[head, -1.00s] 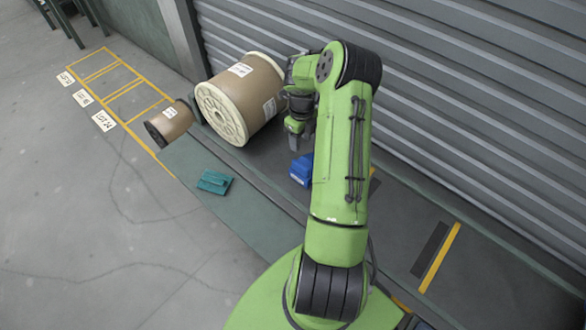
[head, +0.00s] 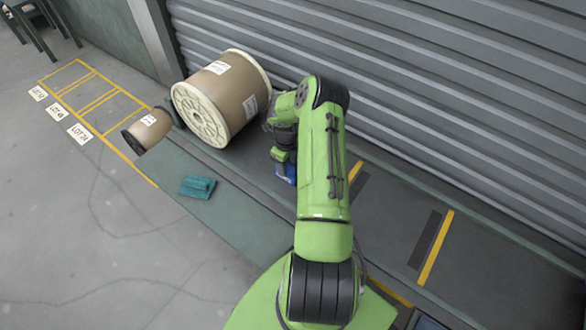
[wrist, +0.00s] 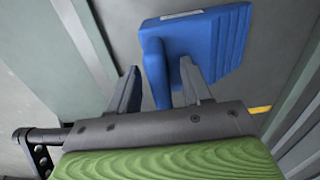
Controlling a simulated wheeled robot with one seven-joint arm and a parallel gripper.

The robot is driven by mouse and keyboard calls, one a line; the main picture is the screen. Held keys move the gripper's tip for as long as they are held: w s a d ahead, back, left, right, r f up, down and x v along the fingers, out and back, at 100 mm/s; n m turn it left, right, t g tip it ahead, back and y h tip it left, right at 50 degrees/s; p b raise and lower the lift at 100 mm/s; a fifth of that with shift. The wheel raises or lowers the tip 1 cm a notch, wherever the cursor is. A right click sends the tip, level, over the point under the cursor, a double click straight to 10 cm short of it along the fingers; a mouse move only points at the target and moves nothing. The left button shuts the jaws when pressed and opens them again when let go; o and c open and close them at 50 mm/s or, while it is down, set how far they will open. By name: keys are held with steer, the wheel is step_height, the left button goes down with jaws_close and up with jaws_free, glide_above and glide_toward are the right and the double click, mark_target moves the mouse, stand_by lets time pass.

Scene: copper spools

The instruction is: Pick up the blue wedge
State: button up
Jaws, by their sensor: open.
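The blue wedge (wrist: 205,45) fills the upper middle of the wrist view, lying on the dark floor strip, with a stepped face and a blue bar-like part (wrist: 156,75) on its near side. My gripper (wrist: 160,82) is open, its two grey fingers apart on either side of that bar. I cannot tell whether the fingers touch it. In the head view the blue wedge (head: 287,172) shows only in part, beside and below my gripper (head: 283,160); my arm hides the rest.
A large cable spool (head: 222,95) stands left of my gripper, against the shutter (head: 430,80). A smaller spool (head: 146,129) and a teal wedge (head: 198,187) lie farther left. Yellow floor lines (head: 436,248) and open floor show around.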

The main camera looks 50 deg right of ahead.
steer(key=shift+r, duration=0.1)
jaws_close()
stand_by(1.2)
